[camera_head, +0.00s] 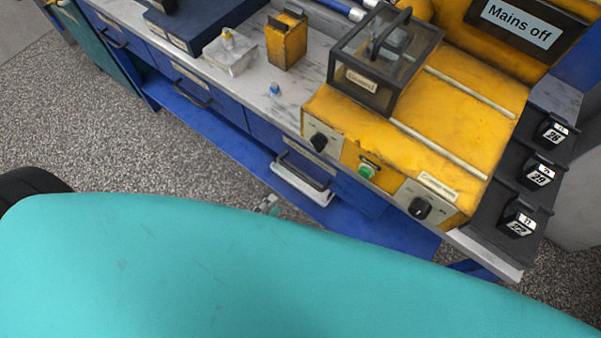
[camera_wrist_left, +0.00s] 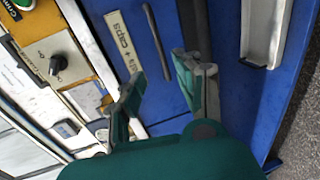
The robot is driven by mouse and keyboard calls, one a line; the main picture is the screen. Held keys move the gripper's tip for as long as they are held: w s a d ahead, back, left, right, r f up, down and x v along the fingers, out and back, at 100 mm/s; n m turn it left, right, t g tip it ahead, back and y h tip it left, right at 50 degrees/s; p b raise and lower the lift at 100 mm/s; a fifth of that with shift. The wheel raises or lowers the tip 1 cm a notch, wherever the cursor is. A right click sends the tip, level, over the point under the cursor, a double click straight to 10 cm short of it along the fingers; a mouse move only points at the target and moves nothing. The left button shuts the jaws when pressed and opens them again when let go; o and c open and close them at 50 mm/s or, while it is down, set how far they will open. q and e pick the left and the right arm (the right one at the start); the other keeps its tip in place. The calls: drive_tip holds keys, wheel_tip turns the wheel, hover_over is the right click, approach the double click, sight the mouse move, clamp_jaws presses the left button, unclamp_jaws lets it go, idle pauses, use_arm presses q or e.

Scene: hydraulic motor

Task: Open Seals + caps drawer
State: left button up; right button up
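The Seals + caps drawer is a blue drawer front (camera_wrist_left: 178,20) in the left wrist view, with a partly cut-off white label (camera_wrist_left: 124,44) reading "+ caps". Its dark bar handle (camera_wrist_left: 158,42) runs along the front. The drawer looks shut. In the head view, a handle (camera_head: 303,172) shows on the front below the yellow unit; the label there is too small to read. My left gripper (camera_wrist_left: 163,90) is open and empty, its fingers spread to either side of the handle's line, apart from it. In the head view only its tip (camera_head: 269,205) shows beyond my teal arm. My right gripper is out of view.
A white tray (camera_head: 299,191) sits below the handle. The yellow unit (camera_head: 430,120) with knobs and a green button stands on the worktop above. Other blue drawers (camera_head: 185,85) lie to the left. My teal arm hides the lower part of the head view.

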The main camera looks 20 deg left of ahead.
sight(299, 175)
use_arm(q)
drive_tip(key=x, duration=1.2)
drive_tip(key=shift+w, duration=0.2)
clamp_jaws()
